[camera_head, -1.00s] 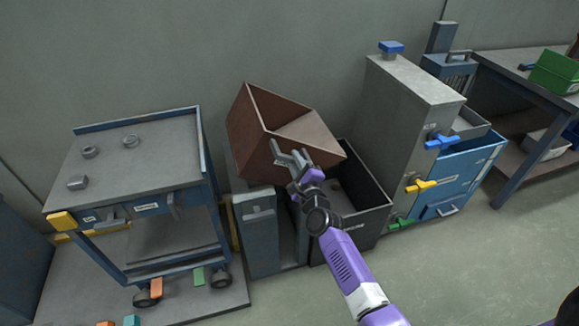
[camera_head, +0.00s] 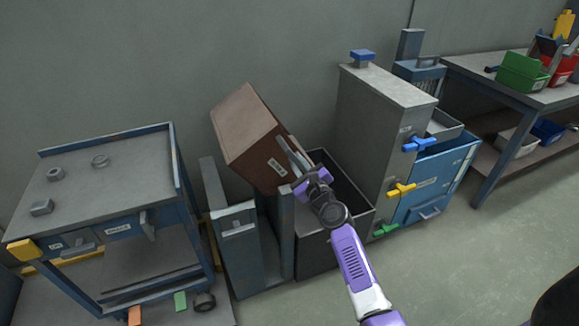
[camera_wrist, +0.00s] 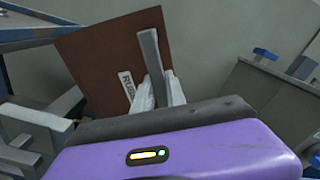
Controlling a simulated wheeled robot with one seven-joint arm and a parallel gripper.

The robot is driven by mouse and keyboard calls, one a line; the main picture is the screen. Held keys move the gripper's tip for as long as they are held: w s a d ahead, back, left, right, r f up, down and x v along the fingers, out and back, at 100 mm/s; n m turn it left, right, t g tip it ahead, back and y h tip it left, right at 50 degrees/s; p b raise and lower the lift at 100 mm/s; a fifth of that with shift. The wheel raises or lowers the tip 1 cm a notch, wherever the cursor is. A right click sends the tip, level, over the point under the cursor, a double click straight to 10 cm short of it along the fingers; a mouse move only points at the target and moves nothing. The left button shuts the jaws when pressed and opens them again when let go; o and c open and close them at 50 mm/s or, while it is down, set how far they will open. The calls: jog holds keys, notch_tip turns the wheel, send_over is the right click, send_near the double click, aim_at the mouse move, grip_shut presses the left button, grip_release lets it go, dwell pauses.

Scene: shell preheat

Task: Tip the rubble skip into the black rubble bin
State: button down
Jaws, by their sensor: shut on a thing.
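The brown rubble skip (camera_head: 248,138) is tipped steeply to the right on its grey stand (camera_head: 237,240), its open side turned towards the black rubble bin (camera_head: 358,218). Its lower edge lies over the bin's left part. My gripper (camera_head: 290,158) is shut at the skip's near right side, on a grey bar-like handle partly hidden by my fingers. In the wrist view the skip (camera_wrist: 105,60) shows its labelled side, with the grey handle (camera_wrist: 151,52) between my fingers. The inside of the skip is hidden, and I cannot see what lies in the bin.
A blue-framed cart (camera_head: 110,180) with several small metal parts stands at left. A grey cabinet (camera_head: 380,130) with blue and yellow handles stands right of the bin. A workbench (camera_head: 490,75) with a green bin (camera_head: 522,72) is at far right. The floor in front is clear.

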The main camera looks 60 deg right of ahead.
jog(key=d, duration=0.1)
jog(key=s+d+m, duration=0.1)
jog(key=s+d+m+b, duration=0.1)
jog(key=shift+f, duration=0.25)
jog(key=s+d+f+m+b, duration=0.2)
jog(key=s+d+f+m, duration=0.2)
jog(key=d+m, duration=0.1)
jog(key=shift+d+f+m, duration=0.2)
jog(key=shift+d+m, duration=0.1)
jog(key=shift+d, duration=0.15)
jog(key=shift+s+f, duration=0.1)
dwell(0.5)
jog(key=c, duration=1.5)
grip_release()
jog(key=shift+d, duration=0.1)
jog(key=shift+c, duration=0.2)
jog(key=shift+o, duration=0.9)
jog(key=v, duration=0.7)
jog(key=shift+s+a+p, duration=0.25)
jog(key=shift+a+p, duration=0.1)
